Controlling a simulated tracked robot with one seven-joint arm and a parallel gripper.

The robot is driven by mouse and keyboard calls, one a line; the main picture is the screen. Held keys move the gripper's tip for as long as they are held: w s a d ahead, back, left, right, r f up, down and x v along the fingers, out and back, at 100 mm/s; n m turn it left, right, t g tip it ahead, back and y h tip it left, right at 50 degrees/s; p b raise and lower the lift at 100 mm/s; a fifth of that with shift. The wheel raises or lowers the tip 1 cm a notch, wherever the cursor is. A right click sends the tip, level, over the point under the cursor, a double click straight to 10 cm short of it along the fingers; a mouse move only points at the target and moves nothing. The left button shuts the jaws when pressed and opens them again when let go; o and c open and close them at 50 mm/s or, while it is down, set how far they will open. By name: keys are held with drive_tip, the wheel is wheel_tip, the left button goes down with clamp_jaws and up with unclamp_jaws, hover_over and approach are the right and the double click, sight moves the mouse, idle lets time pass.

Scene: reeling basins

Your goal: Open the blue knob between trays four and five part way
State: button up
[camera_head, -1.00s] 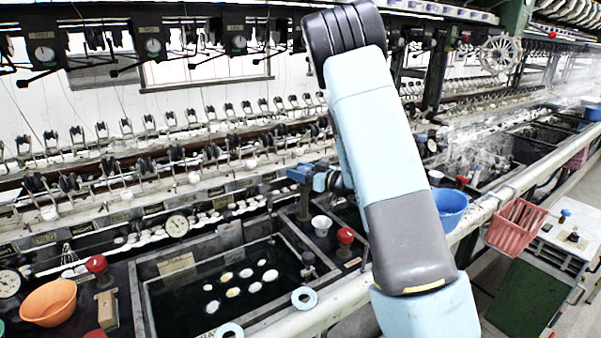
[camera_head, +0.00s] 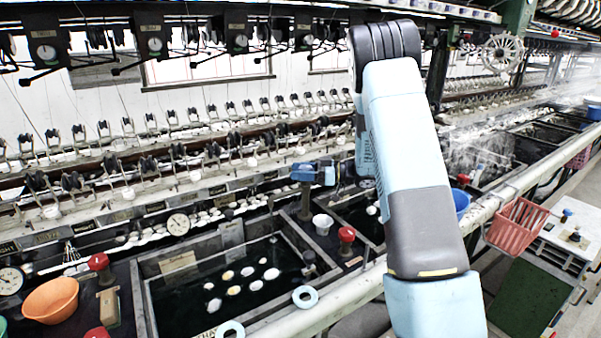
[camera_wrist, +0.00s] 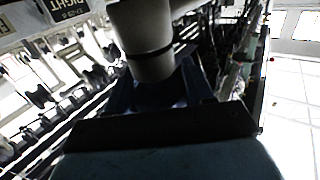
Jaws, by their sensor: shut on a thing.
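The blue knob (camera_head: 302,173) sits on top of an upright post at the corner between two dark water trays, in the middle of the head view. My gripper (camera_head: 314,174) reaches it from the right, level with the knob, and is shut on it. The fingers partly cover the knob, so its exact angle is hard to read. In the wrist view, my dark fingers (camera_wrist: 160,98) close around something dark blue, too shadowed to make out. A pale grey cylinder with a dark band (camera_wrist: 150,50) rises just beyond them.
The near tray (camera_head: 150,300) holds water and several pale cocoons. Red knobs (camera_head: 347,234) (camera_head: 98,262) stand on the ledges beside it. A white cup (camera_head: 322,222) stands close below the blue knob. An orange bowl (camera_head: 50,300) is at left, a pink basket (camera_head: 517,222) at right.

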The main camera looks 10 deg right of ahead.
idle(0.3)
drive_tip(key=o, duration=1)
drive_tip(key=shift+c, duration=0.2)
drive_tip(key=v, duration=1.3)
drive_tip(key=shift+d, duration=0.4)
